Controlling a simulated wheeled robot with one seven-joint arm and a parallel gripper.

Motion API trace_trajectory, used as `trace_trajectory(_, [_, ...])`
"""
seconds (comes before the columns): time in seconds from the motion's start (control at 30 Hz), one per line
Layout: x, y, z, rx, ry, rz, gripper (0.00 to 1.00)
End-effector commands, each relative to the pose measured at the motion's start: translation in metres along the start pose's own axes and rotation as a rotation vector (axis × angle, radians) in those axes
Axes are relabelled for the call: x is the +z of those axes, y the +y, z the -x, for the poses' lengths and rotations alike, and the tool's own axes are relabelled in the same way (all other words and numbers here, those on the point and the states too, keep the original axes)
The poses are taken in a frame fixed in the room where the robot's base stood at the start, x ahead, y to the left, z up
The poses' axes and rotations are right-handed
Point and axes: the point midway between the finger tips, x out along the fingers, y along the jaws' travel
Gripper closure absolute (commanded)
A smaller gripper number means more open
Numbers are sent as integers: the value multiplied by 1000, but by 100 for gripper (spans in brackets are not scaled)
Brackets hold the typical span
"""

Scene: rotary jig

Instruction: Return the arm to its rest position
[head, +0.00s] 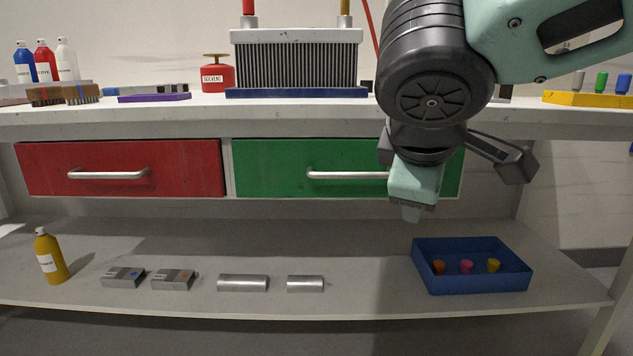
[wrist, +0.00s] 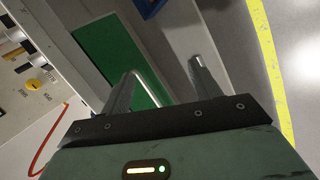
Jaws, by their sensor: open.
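My arm reaches in from the upper right of the head view, and my gripper (head: 410,210) hangs in front of the right end of the green drawer (head: 270,165). In the wrist view the two fingers of my gripper (wrist: 160,80) stand apart with nothing between them that they hold. The green drawer (wrist: 112,50) and its metal handle (wrist: 150,88) show beyond the left finger. My arm hides part of the drawer's right side in the head view.
The red drawer (head: 120,170) and green drawer look shut. A blue bin (head: 475,290) with colored pegs stands on the lower shelf. A radiator (head: 296,60) and red solvent can (head: 217,77) stand on the bench top (head: 200,113). A yellow floor line (wrist: 268,70) shows in the wrist view.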

Motion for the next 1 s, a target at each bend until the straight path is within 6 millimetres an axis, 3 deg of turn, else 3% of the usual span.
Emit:
trace_trajectory(0.1, [29,-60,-1,-252,-49,-50,38])
trace_trajectory(0.3, [67,-143,13,-571,-123,-208,38])
trace_trajectory(0.57, [98,-199,37,-799,-213,-440,38])
trace_trajectory(1.0, [89,-121,114,-800,-209,-441,38])
